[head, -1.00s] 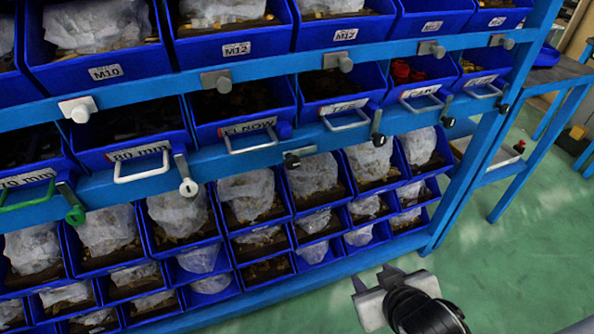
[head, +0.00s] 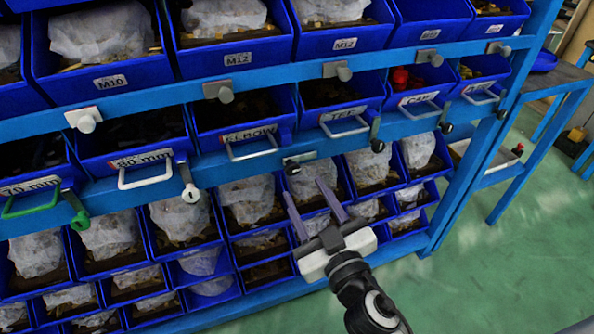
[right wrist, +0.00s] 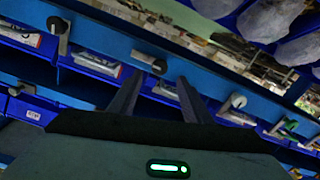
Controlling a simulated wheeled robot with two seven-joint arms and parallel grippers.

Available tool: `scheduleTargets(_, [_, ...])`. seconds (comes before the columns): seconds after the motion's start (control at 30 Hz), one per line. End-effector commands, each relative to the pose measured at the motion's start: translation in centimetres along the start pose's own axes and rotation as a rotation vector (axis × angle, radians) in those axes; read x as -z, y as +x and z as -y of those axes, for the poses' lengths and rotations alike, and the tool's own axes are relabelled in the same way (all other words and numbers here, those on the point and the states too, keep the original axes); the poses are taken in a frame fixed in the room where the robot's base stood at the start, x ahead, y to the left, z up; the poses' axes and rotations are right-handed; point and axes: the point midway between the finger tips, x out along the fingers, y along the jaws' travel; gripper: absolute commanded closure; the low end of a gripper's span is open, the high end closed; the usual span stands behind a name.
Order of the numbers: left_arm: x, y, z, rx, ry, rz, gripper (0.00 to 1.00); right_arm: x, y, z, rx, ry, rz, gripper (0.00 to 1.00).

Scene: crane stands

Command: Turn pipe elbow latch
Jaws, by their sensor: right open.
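The blue elbow drawer (head: 238,118) sits in the middle row of the rack in the head view, with a white handle and an ELBOW label. Its latch (head: 291,167) has a black knob and a grey plate lying sideways along the blue rail, unlike the hanging latches beside it. What looks like the same latch (right wrist: 148,61) shows in the right wrist view, just beyond the fingertips. My right gripper (head: 304,188) is open and empty, its two fingers pointing up towards the latch from below. Its fingers also show in the right wrist view (right wrist: 160,80). My left gripper is not in view.
A white latch (head: 189,188) and a green latch (head: 77,212) hang to the left; a dark latch (head: 376,135) hangs to the right. Bins with bagged parts (head: 247,197) fill the rows below. Green floor (head: 480,265) is open at right.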

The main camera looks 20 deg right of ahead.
Motion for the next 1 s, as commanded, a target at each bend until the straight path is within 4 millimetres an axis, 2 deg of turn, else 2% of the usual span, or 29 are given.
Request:
scheduleTargets(0.1, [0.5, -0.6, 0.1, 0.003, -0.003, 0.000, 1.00, 0.3, 2.4, -0.1, -0.001, -0.002, -0.001, 0.56])
scheduleTargets(0.3, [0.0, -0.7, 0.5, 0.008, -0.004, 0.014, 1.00, 0.1, 5.1, -0.1, -0.002, -0.002, 0.000, 0.56])
scheduleTargets(0.5, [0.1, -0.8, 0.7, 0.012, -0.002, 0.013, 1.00, 0.0, 6.1, -0.1, -0.002, 0.000, 0.002, 0.56])
scheduleTargets(0.73, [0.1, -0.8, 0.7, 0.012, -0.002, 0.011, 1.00, -0.1, 6.1, -0.1, -0.002, 0.000, 0.003, 0.56])
scheduleTargets(0.9, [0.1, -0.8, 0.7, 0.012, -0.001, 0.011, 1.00, -0.1, 6.1, -0.1, -0.002, 0.000, 0.003, 0.84])
scheduleTargets(1.0, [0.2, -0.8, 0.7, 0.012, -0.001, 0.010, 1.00, -0.1, 6.1, -0.1, -0.002, 0.000, 0.002, 0.97])
